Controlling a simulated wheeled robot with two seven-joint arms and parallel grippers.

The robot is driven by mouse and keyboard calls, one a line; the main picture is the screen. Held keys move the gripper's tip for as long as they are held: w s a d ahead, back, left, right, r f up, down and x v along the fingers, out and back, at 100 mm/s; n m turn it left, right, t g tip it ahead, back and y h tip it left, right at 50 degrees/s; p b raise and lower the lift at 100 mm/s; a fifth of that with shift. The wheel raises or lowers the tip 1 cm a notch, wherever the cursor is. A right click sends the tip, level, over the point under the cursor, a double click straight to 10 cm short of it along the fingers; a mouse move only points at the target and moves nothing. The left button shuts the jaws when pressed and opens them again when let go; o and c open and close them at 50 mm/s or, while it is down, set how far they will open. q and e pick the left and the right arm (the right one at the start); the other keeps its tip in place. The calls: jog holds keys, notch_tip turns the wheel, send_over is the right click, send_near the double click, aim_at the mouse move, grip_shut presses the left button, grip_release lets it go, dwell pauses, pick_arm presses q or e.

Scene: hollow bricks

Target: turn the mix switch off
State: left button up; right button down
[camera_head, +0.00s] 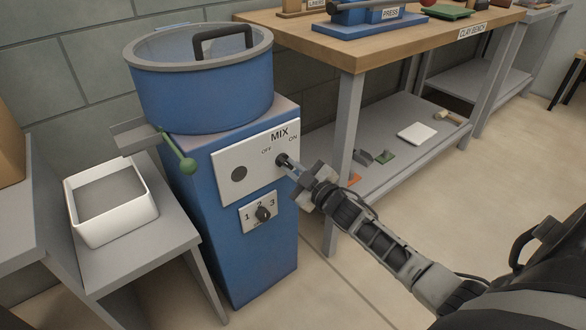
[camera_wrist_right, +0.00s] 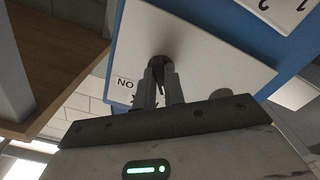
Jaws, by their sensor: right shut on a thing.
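The mix switch sits on a white panel (camera_head: 232,172) marked MIX, OFF and ON, on the front of the blue mixer (camera_head: 245,255). My right gripper (camera_head: 286,162) reaches the switch from the right and is shut on its lever. In the right wrist view the two fingers (camera_wrist_right: 160,85) close around the dark switch (camera_wrist_right: 158,62) at the panel (camera_wrist_right: 205,60), with an upside-down label beside them. The fingers hide much of the lever, so I cannot tell its exact position. My left gripper is not in view.
Below the panel is a 1-2-3 dial (camera_head: 263,213). A green-knobbed lever (camera_head: 187,165) sticks out on the left, above a white tray (camera_head: 112,232) on a grey stand. The clay bench (camera_head: 345,50) stands close on the right, with small things on its lower shelf.

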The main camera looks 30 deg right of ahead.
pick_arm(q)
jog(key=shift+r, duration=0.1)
pick_arm(e)
jog(key=c, duration=1.5)
grip_release()
